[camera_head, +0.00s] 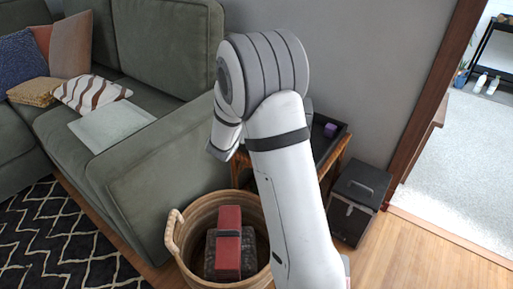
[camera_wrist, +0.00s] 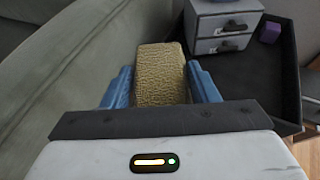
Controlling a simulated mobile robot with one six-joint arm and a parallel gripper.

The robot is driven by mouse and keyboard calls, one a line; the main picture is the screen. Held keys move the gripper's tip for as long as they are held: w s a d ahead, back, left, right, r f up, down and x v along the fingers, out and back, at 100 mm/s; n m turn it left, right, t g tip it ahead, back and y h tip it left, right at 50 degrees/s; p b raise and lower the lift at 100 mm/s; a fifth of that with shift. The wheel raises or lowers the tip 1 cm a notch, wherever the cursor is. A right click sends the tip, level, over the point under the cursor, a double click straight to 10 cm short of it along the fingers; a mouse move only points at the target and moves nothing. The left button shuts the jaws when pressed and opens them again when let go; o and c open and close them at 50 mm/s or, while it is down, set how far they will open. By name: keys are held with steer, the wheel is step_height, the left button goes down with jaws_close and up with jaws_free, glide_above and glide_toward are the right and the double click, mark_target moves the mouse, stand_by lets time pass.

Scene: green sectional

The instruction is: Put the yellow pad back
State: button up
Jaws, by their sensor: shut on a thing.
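A yellow, rough-textured pad (camera_wrist: 160,65) is held between the two blue fingers of my gripper (camera_wrist: 161,86) in the wrist view. The fingers are pressed to its left and right sides. It is beside the green sofa's arm, to the left of a small grey drawer unit (camera_wrist: 224,24) on a black tray (camera_wrist: 268,78). In the head view my arm fills the middle and hides the gripper and the pad. The tray's far right part (camera_head: 322,143) shows past my arm, with a purple cube (camera_head: 330,129) on it.
The green sofa (camera_head: 150,170) stands at the left with several cushions and a folded mustard textile (camera_head: 34,91). A wicker basket (camera_head: 178,237) with red and dark items is on the floor. A black box (camera_head: 358,200) stands right of the tray's wooden stand. Open floor lies at right.

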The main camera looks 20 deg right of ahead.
steer(key=w+d+f+m+g+h, duration=0.2)
steer(key=w+d+m+g+h, duration=0.25)
steer(key=w+d, duration=0.6)
steer(key=shift+m, duration=0.35)
steer(key=f+b, duration=0.1)
steer(key=f, duration=0.2)
steer(key=f+b, duration=0.2)
steer(key=f, duration=0.1)
steer(key=w+f+b, duration=0.1)
steer(key=f, duration=0.2)
steer(key=shift+d+f, duration=0.1)
steer(key=shift+f, duration=0.2)
steer(key=shift+f+b, duration=0.55)
steer(key=shift+b, duration=0.05)
steer(key=shift+f, duration=0.1)
steer(key=o, duration=1)
steer(key=shift+o, duration=0.2)
